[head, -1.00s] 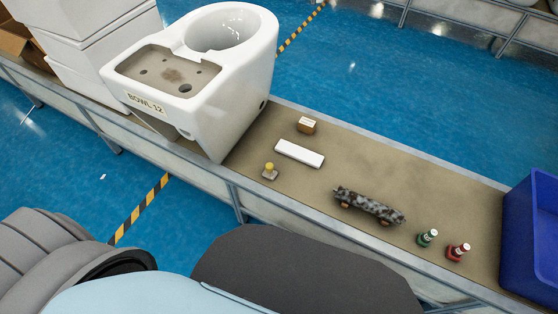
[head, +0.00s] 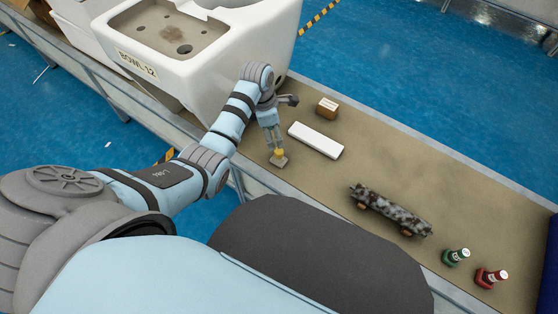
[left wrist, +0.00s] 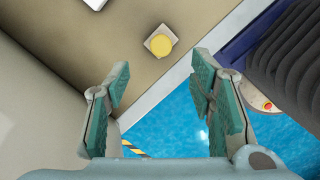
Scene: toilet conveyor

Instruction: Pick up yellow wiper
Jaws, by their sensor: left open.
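The yellow wiper (head: 279,158) is a small piece with a yellow knob on a grey square base. It stands on the conveyor near its front edge. It also shows in the left wrist view (left wrist: 161,45) at the top centre, seen from above. My left gripper (head: 273,139) is just above and behind it, pointing down, partly overlapping it in the head view. In the left wrist view my left gripper (left wrist: 160,78) has its teal-padded fingers wide apart with nothing between them; the wiper lies beyond the fingertips. My right gripper is not in view.
A white toilet bowl (head: 215,45) stands close behind the left gripper. A white block (head: 316,140) and a brown box (head: 327,108) lie right of the wiper. A blue bin (head: 549,270) is at the edge.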

